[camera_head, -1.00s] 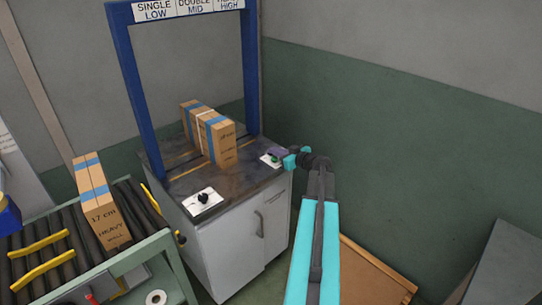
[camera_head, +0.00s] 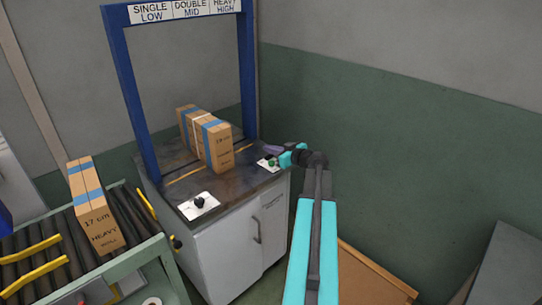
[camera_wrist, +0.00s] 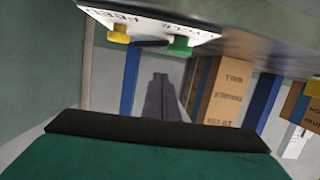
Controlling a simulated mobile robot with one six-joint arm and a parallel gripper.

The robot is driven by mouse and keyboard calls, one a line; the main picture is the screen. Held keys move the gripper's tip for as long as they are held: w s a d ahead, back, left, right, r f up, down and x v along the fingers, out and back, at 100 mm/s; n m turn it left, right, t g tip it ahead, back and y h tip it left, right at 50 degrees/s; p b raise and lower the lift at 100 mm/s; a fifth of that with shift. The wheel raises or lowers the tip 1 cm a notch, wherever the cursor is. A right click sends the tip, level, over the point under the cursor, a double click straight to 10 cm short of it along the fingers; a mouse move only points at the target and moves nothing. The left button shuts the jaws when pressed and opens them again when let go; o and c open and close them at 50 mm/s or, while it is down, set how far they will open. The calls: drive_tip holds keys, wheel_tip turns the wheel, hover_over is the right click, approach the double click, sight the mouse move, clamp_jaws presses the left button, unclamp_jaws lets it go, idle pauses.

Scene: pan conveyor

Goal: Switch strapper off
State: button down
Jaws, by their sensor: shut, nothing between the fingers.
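The strapper is a white cabinet (camera_head: 225,255) with a dark worktop and a blue arch (camera_head: 130,90). A small white control panel (camera_head: 262,162) with a green button (camera_head: 271,162) sits at the worktop's right end. In the wrist view the panel (camera_wrist: 165,20) appears at the top, with the green button (camera_wrist: 180,46), a yellow button (camera_wrist: 119,34) and a dark part between them. My gripper (camera_head: 270,150) is shut and empty, just above or beside the panel; it also shows in the wrist view (camera_wrist: 160,78). I cannot tell whether it touches a button.
A strapped carton (camera_head: 220,145) stands under the arch. A black knob on a white plate (camera_head: 199,203) is at the front left of the worktop. Another carton (camera_head: 97,215) stands on the roller conveyor (camera_head: 45,270) at left. A green-grey wall is behind.

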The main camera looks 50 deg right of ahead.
drive_tip(key=b+v, duration=0.1)
drive_tip(key=v, duration=0.9)
drive_tip(key=shift+a+r, duration=0.15)
drive_tip(key=shift+s, duration=0.1)
